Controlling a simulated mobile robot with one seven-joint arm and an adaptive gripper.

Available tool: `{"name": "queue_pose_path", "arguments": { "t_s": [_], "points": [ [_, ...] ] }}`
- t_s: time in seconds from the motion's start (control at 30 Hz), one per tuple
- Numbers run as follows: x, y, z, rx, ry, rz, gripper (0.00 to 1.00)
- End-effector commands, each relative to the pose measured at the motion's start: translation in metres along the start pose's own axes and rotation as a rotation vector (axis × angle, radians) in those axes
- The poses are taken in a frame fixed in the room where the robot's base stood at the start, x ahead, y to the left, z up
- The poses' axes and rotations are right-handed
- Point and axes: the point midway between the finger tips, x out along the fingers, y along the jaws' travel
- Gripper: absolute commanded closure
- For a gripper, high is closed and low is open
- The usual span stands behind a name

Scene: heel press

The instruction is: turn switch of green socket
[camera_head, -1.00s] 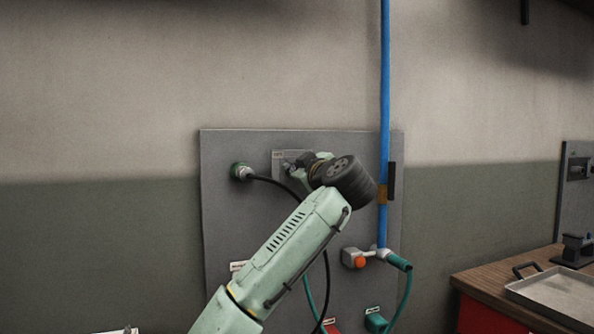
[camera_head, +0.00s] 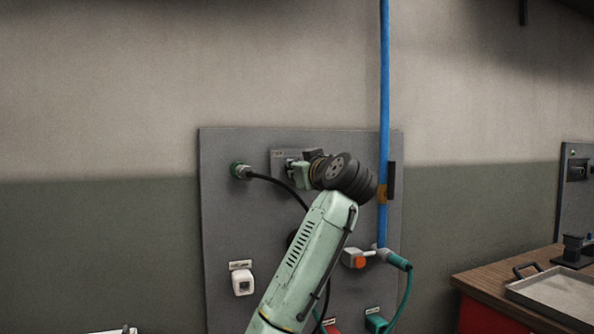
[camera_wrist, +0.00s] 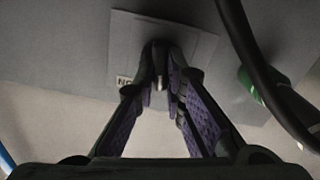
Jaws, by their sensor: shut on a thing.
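The green socket (camera_head: 237,170) is on the left of the grey wall panel with a black cable plugged into it. Its green edge also shows at the right of the wrist view (camera_wrist: 249,85). A switch plate (camera_head: 278,157) is to the right of the socket. In the wrist view, the pale plate (camera_wrist: 197,44) carries a small printed label and a dark switch knob (camera_wrist: 160,52) with a light mark. My gripper (camera_wrist: 162,88) is shut on this knob, with purple-padded fingers on either side. In the head view, my wrist hides most of the knob and fingertips.
The black cable (camera_head: 285,187) hangs close to my gripper and passes behind my arm. A blue pipe (camera_head: 385,80) runs vertically to the right, above an orange-ended valve (camera_head: 355,258). A white socket (camera_head: 242,282) is lower left. A wooden bench (camera_head: 480,278) holds a metal tray (camera_head: 560,292).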

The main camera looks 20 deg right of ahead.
Motion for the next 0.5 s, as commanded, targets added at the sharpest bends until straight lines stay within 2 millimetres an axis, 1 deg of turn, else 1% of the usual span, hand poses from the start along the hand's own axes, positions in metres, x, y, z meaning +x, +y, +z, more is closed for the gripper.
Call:
{"name": "queue_pose_path", "arguments": {
  "t_s": [0.5],
  "points": [
    [0.0001, 0.0032, 0.0005, 0.488, -0.003, -0.001, 1.00]
  ]
}}
